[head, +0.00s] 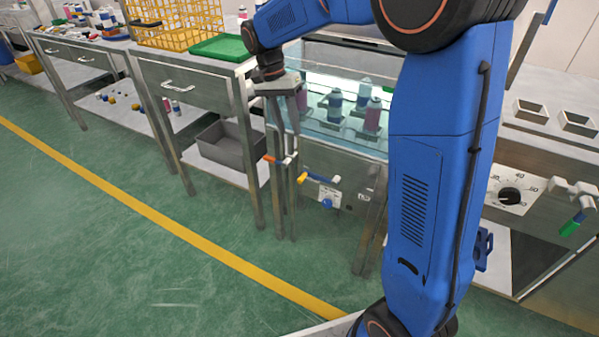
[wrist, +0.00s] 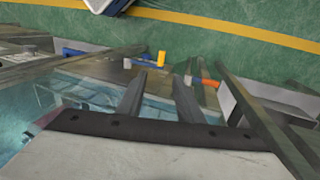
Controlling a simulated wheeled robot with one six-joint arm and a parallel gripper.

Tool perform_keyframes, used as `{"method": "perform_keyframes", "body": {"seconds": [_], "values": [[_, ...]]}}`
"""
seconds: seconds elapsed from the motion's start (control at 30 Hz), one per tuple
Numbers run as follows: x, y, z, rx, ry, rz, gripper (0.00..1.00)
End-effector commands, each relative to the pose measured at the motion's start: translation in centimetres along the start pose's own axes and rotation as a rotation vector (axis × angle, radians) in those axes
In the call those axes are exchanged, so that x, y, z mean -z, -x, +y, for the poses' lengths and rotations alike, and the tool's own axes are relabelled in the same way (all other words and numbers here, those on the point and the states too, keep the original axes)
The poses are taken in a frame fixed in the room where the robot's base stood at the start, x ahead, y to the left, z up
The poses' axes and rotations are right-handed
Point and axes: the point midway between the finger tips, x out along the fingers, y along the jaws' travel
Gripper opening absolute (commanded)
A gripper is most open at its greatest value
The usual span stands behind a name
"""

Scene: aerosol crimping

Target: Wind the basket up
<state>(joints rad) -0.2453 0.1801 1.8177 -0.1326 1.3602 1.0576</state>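The basket's cans (head: 335,105) stand in dark holders behind the glass front of the lit water bath (head: 345,140); the basket frame itself is hard to make out. A crank with a blue arm (head: 322,179) and a yellow knob (head: 302,178) sits on the bath's front panel.
An orange-handled lever (head: 269,158) is close by the fingers, also in the wrist view (wrist: 208,82). A blue round knob (head: 327,203) is below the crank. A grey bin (head: 232,150) sits on the left table's shelf. A dial (head: 510,197) is on the right. The green floor is open in front.

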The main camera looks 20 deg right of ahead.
Motion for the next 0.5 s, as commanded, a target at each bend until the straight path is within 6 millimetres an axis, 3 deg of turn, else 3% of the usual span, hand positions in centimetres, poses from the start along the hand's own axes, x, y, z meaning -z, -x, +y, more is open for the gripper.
{"method": "perform_keyframes", "body": {"seconds": [0.27,0.5], "values": [[0.2,-1.3,-0.8,-0.013,-0.016,-0.003,0.33],[0.1,-5.1,-0.7,-0.014,-0.015,-0.004,0.33]]}}
